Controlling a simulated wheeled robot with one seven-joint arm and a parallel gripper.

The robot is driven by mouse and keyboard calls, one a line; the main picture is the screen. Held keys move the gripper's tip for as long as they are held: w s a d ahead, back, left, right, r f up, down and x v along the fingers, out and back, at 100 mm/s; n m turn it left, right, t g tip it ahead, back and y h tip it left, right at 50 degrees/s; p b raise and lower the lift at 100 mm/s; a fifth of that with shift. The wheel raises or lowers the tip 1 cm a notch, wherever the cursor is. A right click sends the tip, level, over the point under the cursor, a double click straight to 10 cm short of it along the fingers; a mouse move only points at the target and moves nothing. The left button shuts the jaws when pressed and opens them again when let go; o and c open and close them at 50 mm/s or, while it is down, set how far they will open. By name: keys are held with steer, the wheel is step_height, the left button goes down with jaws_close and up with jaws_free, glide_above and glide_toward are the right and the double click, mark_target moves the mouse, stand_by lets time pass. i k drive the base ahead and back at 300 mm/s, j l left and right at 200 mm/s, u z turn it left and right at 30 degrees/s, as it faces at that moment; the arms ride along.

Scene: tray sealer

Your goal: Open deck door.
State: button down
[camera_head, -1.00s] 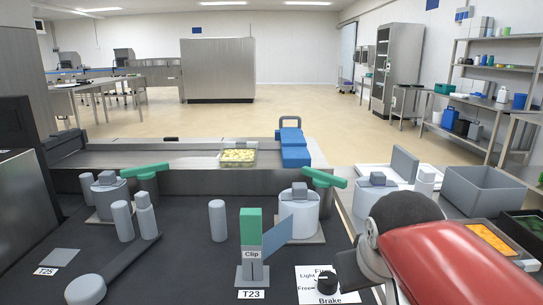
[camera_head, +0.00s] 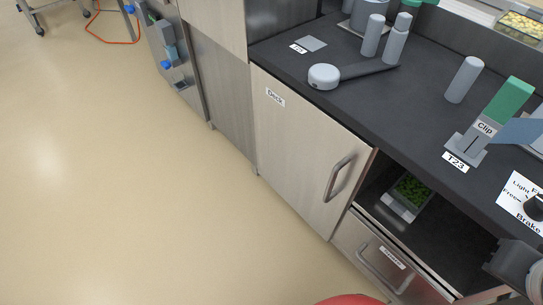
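The deck door (camera_head: 300,150) is a pale cabinet front with a "Deck" label at its upper left. It is closed, flush with the cabinet under the dark worktop. Its grey bar handle (camera_head: 339,177) is near the right edge, and nothing touches it. A dark grey part at the lower right edge looks like the end of my arm, with my gripper (camera_head: 510,265) cut off by the picture. It is right of the door and apart from the handle. Its fingers cannot be made out. A red part of my arm shows at the bottom edge.
Right of the door is an open shelf with a tray of green items (camera_head: 408,196). Below it is a closed drawer (camera_head: 385,262) with a handle. The worktop (camera_head: 345,100) carries a grey lever, posts and the clip stand (camera_head: 490,122). The floor (camera_head: 130,180) before the door is clear.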

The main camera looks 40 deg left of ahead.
mark_target(313, 161)
steer(key=u, duration=1.7)
steer(key=k+l+z, duration=0.15)
steer(key=k, duration=0.15)
